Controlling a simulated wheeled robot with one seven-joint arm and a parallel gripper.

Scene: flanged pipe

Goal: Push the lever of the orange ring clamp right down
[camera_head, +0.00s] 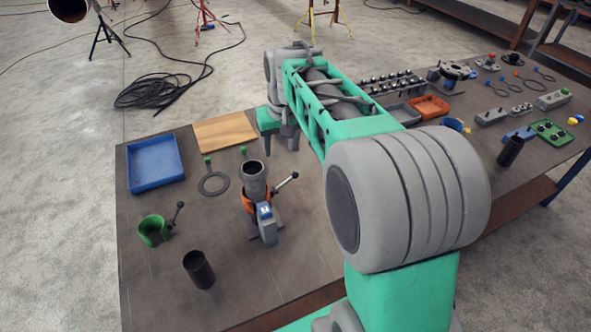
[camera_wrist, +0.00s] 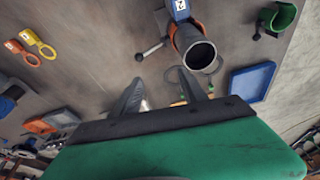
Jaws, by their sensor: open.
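The orange ring clamp (camera_head: 247,202) sits around the grey flanged pipe (camera_head: 254,178) on the table. Its lever (camera_head: 286,183) sticks out to the right and slants upward, ending in a black ball knob. A blue and grey device (camera_head: 266,222) stands against the front of the pipe. My gripper (camera_wrist: 165,92) is open and empty, its two fingers apart from the lever. In the head view my gripper is beyond the pipe, above the table.
A green clamp (camera_head: 154,231) with its own lever and a black cup (camera_head: 199,269) stand left and front. A blue tray (camera_head: 156,163), a wooden board (camera_head: 224,131) and a flat ring (camera_head: 213,183) lie behind. Several tools crowd the right.

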